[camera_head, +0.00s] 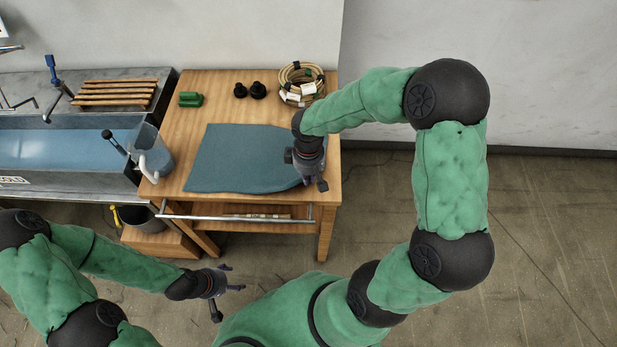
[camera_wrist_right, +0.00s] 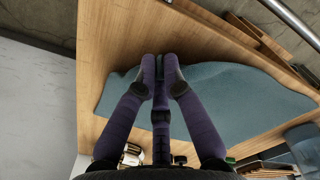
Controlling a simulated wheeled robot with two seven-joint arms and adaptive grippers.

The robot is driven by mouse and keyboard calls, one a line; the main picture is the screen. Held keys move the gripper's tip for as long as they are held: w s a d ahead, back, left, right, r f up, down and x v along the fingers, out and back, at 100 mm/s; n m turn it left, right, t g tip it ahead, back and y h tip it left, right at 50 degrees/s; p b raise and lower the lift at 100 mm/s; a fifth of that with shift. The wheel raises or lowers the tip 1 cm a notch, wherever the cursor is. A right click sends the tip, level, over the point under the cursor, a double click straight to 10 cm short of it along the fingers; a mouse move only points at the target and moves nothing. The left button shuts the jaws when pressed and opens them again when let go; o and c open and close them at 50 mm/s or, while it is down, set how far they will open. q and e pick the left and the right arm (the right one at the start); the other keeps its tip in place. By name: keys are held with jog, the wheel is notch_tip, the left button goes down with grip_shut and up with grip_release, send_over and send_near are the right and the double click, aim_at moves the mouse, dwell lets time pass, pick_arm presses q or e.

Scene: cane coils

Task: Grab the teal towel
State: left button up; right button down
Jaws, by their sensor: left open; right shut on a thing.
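The teal towel (camera_head: 238,158) lies spread flat on the wooden table, with a wavy near edge. It also shows in the right wrist view (camera_wrist_right: 230,105). My right gripper (camera_head: 318,183) is over the towel's right end, near the table's right edge. In the right wrist view my right gripper (camera_wrist_right: 160,72) has its fingertips together at the towel's edge, shut on the towel; the pinched cloth is mostly hidden by the fingers. My left gripper (camera_head: 228,283) is open and empty, low in front of the table and away from the towel.
The wooden table (camera_head: 190,105) holds a coil of cane (camera_head: 293,73), two dark knobs (camera_head: 250,90), a green object (camera_head: 190,99) and a clear pitcher (camera_head: 155,160). A metal rail (camera_head: 235,218) runs along its front. A sink (camera_head: 60,150) stands at left.

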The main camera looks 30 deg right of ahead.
notch_tip(320, 180, up, 6)
jog(key=p, duration=0.4)
jog(key=shift+w+r, duration=0.1)
jog(key=shift+w, duration=0.05)
notch_tip(320, 180, up, 45)
jog(key=p, duration=2.9)
jog(key=shift+p, duration=0.3)
